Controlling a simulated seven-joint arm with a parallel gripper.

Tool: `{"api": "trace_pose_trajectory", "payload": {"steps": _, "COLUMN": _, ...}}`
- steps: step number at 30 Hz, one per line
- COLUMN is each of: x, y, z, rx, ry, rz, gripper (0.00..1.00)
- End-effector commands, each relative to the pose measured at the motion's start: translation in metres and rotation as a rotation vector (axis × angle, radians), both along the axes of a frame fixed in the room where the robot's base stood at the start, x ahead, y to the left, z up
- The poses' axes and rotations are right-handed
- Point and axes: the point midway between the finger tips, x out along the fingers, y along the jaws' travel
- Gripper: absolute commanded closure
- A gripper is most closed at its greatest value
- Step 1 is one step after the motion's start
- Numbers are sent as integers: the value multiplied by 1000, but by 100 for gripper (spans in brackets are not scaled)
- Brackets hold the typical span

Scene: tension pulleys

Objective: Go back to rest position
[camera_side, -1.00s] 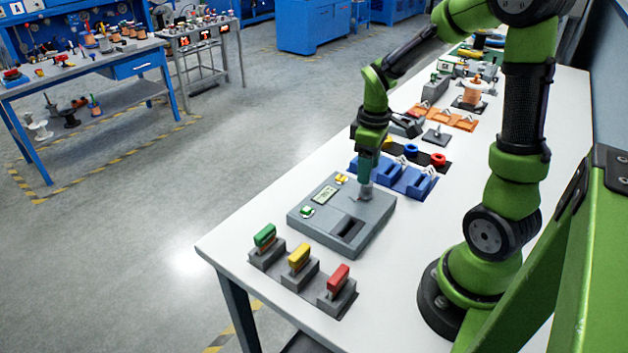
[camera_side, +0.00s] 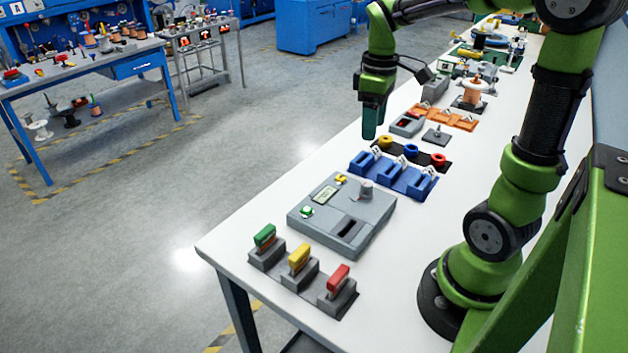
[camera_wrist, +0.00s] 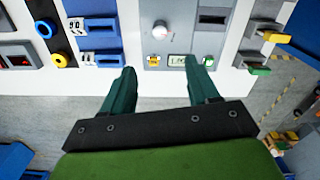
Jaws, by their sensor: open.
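My gripper (camera_side: 374,121) is raised above the far part of the white table, near its left edge, clear of everything on it. In the wrist view its two dark green fingers (camera_wrist: 156,80) stand apart with nothing between them. The grey tester box (camera_side: 318,222) sits on the near part of the table with a green button, a small display, a yellow piece and a dark slot. A grey round knob or pulley (camera_side: 365,189) stands on its far corner, free of my gripper. It also shows in the wrist view (camera_wrist: 160,30).
Green, yellow and red handled pieces (camera_side: 299,260) stand in grey holders at the near edge. Blue holders (camera_side: 392,175), a black strip with coloured rings (camera_side: 410,152) and orange holders (camera_side: 445,117) lie farther back. The air around my gripper is clear.

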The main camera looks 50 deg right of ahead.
Motion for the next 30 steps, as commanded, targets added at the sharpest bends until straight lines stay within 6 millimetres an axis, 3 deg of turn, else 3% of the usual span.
{"api": "trace_pose_trajectory", "payload": {"steps": 5, "x": 3, "y": 2, "z": -7, "rx": 1, "ry": -29, "rz": -141, "gripper": 40}}
{"api": "trace_pose_trajectory", "payload": {"steps": 7, "x": 2, "y": 11, "z": -8, "rx": 10, "ry": -74, "rz": -237, "gripper": 40}}
{"api": "trace_pose_trajectory", "payload": {"steps": 16, "x": -19, "y": 106, "z": 14, "rx": 188, "ry": -398, "rz": -573, "gripper": 40}}
{"api": "trace_pose_trajectory", "payload": {"steps": 22, "x": -43, "y": 150, "z": 25, "rx": 318, "ry": -525, "rz": -586, "gripper": 40}}
{"api": "trace_pose_trajectory", "payload": {"steps": 30, "x": -51, "y": 162, "z": 34, "rx": 345, "ry": -563, "rz": -535, "gripper": 40}}
